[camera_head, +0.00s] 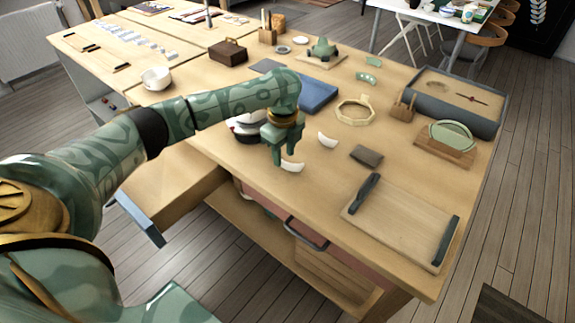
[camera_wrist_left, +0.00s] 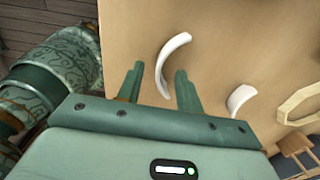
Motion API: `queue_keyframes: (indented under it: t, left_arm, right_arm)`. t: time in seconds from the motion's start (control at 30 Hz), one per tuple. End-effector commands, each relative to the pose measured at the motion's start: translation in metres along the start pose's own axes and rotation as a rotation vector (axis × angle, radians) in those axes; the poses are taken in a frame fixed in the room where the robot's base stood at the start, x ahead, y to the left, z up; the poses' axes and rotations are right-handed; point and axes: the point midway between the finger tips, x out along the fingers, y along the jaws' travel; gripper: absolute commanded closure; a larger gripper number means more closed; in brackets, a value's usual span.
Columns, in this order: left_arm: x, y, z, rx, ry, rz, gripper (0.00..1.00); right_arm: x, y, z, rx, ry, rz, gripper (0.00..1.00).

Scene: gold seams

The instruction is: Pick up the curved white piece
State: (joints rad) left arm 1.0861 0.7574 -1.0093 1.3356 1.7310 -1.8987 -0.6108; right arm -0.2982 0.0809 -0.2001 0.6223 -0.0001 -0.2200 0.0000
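A curved white piece (camera_head: 292,167) lies on the wooden table (camera_head: 330,190) near its front edge. A second curved white piece (camera_head: 327,140) lies a little to its right and farther back. My left gripper (camera_head: 284,152) points down just above and behind the nearer piece. In the left wrist view my left gripper (camera_wrist_left: 159,72) is open, its two fingers apart, with the nearer white piece (camera_wrist_left: 169,60) showing between and beyond the fingertips. The second piece (camera_wrist_left: 240,98) lies outside the right finger. I cannot tell how high the fingertips are. My right gripper is not in view.
A dark block (camera_head: 367,155) and a wooden board with dark handles (camera_head: 400,222) lie to the right. A pale ring-shaped frame (camera_head: 354,111) and a blue slab (camera_head: 317,92) lie behind. White bowls (camera_head: 248,125) stand left of the gripper.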

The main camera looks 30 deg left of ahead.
Motion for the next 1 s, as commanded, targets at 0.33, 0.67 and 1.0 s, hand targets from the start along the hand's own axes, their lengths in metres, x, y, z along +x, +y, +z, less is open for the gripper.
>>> queue_keyframes:
  t: [0.33,0.67,1.0]
  left_arm:
    - [0.027,0.001,0.0,0.001,0.0,0.0,0.64]
    - [0.027,0.001,0.0,0.001,0.0,0.002,1.0]
    - [0.018,0.001,0.0,0.001,0.0,0.001,1.0]
  right_arm:
    - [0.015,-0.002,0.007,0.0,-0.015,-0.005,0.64]
    - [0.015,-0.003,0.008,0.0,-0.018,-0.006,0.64]
    - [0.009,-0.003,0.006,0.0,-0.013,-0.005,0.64]
